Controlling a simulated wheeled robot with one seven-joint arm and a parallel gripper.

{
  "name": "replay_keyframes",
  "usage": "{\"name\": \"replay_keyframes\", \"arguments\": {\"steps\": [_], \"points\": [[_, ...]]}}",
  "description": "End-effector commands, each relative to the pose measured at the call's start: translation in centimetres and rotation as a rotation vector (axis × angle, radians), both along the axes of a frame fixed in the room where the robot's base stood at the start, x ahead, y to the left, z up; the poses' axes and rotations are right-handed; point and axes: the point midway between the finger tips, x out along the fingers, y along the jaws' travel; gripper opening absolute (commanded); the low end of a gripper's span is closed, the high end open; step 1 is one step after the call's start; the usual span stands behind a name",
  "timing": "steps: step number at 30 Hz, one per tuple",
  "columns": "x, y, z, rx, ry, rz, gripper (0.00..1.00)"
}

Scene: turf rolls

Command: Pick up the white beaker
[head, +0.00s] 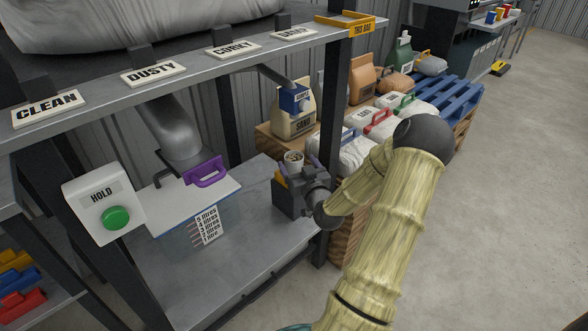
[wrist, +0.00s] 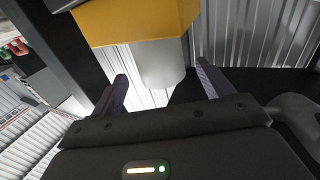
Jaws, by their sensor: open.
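The white beaker (head: 293,160) is upright, with brownish contents showing at its top, at the right end of the grey metal bench. My gripper (head: 300,178) is right beside it, at the end of my arm reaching in from the right. In the wrist view a pale cylinder, which looks like the beaker (wrist: 163,66), lies ahead, between the lines of the two fingers. My gripper (wrist: 163,88) is open there, with nothing clearly held. The beaker's lower part is hidden in the head view, and I cannot tell whether a finger touches it.
A yellow block (wrist: 137,22) is close to the cylinder in the wrist view. A clear tank (head: 205,225) with a litre scale stands left on the bench (head: 258,235). A blue-tipped spout (head: 294,98) hangs above. A dark post (head: 338,90) stands close to my arm.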

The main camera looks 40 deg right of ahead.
Motion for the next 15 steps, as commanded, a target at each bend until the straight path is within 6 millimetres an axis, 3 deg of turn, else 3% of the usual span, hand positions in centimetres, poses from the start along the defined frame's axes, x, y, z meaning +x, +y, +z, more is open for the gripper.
{"name": "replay_keyframes", "arguments": {"steps": [7,15], "points": [[0.8,-0.2,-0.2,0.000,-0.001,0.001,0.79],[4.4,-1.2,-0.3,-0.001,-0.002,0.001,0.79]]}}
